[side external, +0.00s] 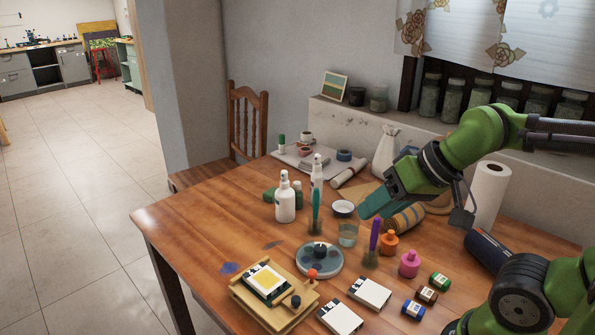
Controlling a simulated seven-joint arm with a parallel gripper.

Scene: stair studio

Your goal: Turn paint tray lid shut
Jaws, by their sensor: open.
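The paint tray (335,268) is a round, pale grey-blue disc lying flat on the wooden table, with darker round spots on its top. A dark knob stands at its middle. It looks like a rotating lid, but I cannot tell how far it is turned. I see nothing held between the fingers.
A glass jar (348,236) and a purple-handled brush (375,238) stand between my gripper and the tray. White spray bottles (285,202) stand behind it. A wooden frame (268,290) with an orange knob sits close in front.

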